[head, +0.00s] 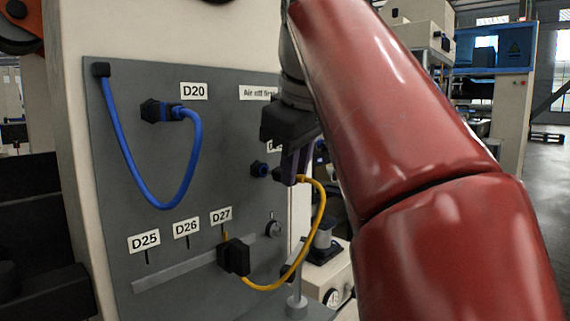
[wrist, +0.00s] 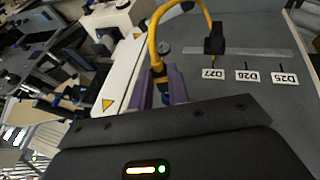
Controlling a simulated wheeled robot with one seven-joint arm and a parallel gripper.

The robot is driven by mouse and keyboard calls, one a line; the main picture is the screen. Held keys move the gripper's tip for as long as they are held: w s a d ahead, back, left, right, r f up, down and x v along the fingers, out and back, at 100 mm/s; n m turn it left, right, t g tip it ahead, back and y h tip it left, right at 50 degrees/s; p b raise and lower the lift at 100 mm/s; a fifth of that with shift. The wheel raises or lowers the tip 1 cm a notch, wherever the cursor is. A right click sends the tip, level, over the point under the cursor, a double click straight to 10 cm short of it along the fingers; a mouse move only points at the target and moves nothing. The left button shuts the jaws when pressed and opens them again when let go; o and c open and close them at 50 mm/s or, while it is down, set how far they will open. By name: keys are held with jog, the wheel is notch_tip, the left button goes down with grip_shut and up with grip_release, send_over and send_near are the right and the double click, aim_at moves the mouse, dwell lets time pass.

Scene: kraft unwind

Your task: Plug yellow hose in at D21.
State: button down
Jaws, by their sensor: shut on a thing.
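The yellow hose (head: 321,208) runs from a black fitting (head: 234,257) below the D27 label up in a loop to my gripper (head: 290,168). My gripper is shut on its free end, beside a dark blue port (head: 260,169) on the grey panel. The held end and the port look slightly apart. The label above this port is mostly hidden by my gripper, so I cannot read it as D21. In the wrist view the yellow hose (wrist: 153,40) enters between the purple fingers of my gripper (wrist: 160,88).
A blue hose (head: 158,206) hangs in a loop and ends in the port beside the D20 label (head: 193,91). A round knob (head: 273,229) lies low right on the panel.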

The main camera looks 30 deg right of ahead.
jog(key=shift+w+a, duration=0.2)
jog(key=shift+w, duration=0.3)
jog(key=shift+w+a, duration=0.15)
jog(key=shift+w, duration=0.3)
dwell(1.8)
jog(key=c, duration=1.3)
grip_release()
jog(key=shift+o, duration=0.2)
